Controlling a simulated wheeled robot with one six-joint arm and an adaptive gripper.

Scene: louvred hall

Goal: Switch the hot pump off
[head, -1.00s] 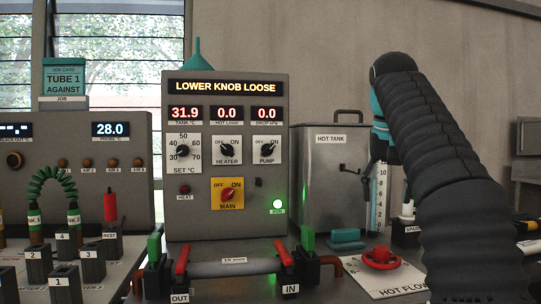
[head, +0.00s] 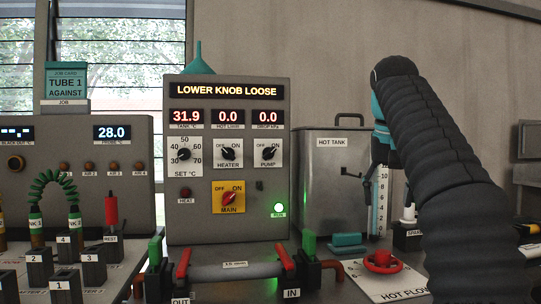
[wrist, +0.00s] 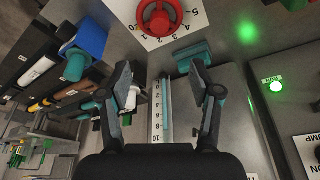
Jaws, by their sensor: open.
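The pump switch (head: 268,153) is a black rotary knob on a white plate marked OFF and ON, at the right of the grey control panel (head: 185,225). Its pointer looks tilted toward ON. My gripper (wrist: 165,82) is open and empty. In the head view it is right of the panel, in front of the hot tank (head: 320,180), mostly hidden by my arm. In the wrist view the pump plate (wrist: 312,150) shows only in part at the lower right edge, well to the side of the fingers; its knob is barely in view there.
The heater knob (head: 229,153) sits just left of the pump knob. The red main switch (head: 230,198) is below, and the green run lamp (head: 278,208) is lit. A red flow wheel (head: 382,261) stands right of the panel. The display (head: 226,91) reads LOWER KNOB LOOSE.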

